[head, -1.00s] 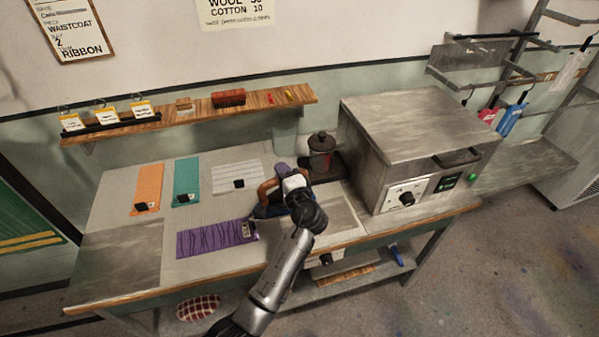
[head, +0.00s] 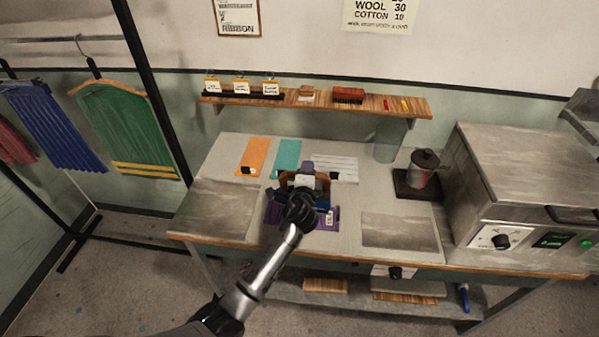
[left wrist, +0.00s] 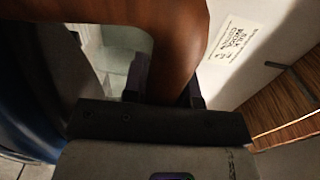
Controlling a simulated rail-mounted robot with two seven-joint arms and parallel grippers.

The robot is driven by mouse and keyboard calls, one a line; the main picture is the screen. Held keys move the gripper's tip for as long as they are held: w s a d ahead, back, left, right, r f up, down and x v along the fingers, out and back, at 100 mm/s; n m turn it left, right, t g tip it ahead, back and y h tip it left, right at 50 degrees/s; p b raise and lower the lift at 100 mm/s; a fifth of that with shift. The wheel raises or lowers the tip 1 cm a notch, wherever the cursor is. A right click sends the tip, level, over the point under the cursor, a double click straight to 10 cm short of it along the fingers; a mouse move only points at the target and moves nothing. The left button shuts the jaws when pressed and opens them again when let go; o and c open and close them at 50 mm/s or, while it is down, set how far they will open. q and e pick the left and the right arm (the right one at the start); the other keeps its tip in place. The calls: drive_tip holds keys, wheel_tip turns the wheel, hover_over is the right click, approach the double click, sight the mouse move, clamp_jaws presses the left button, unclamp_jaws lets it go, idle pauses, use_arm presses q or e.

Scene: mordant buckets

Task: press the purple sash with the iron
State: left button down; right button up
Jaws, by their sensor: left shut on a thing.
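The purple sash (head: 272,216) lies on the table, wrinkled, with a small tag at its right end. My left gripper (head: 304,183) is shut on the brown handle of the iron (head: 321,198). The iron, with a dark blue body, is over the sash's middle and far edge. My gripper and wrist hide much of both, so I cannot tell whether the iron touches the sash. In the left wrist view the brown handle (left wrist: 170,40) sits between the fingers, and the sash cannot be made out. My right gripper is not in view.
Orange (head: 254,155), teal (head: 287,156) and white (head: 334,164) cloths lie behind. A dark stand with a canister (head: 424,172) and a steel oven (head: 515,170) stand right. Grey plates (head: 400,232) (head: 215,208) flank the sash. A shelf (head: 325,102) hangs above.

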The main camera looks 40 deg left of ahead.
use_arm(q)
drive_tip(key=shift+w+d+r+m+h, duration=0.3)
drive_tip(key=shift+w+d+r+h, duration=0.05)
drive_tip(key=shift+w+r+h, duration=0.05)
wheel_tip(320, 180, down, 8)
drive_tip(key=b, duration=0.7)
drive_tip(key=shift+r, duration=0.2)
idle(0.3)
drive_tip(key=shift+f+b, duration=0.7)
idle(0.6)
idle(0.4)
drive_tip(key=shift+f, duration=0.15)
idle(0.8)
idle(0.7)
idle(0.6)
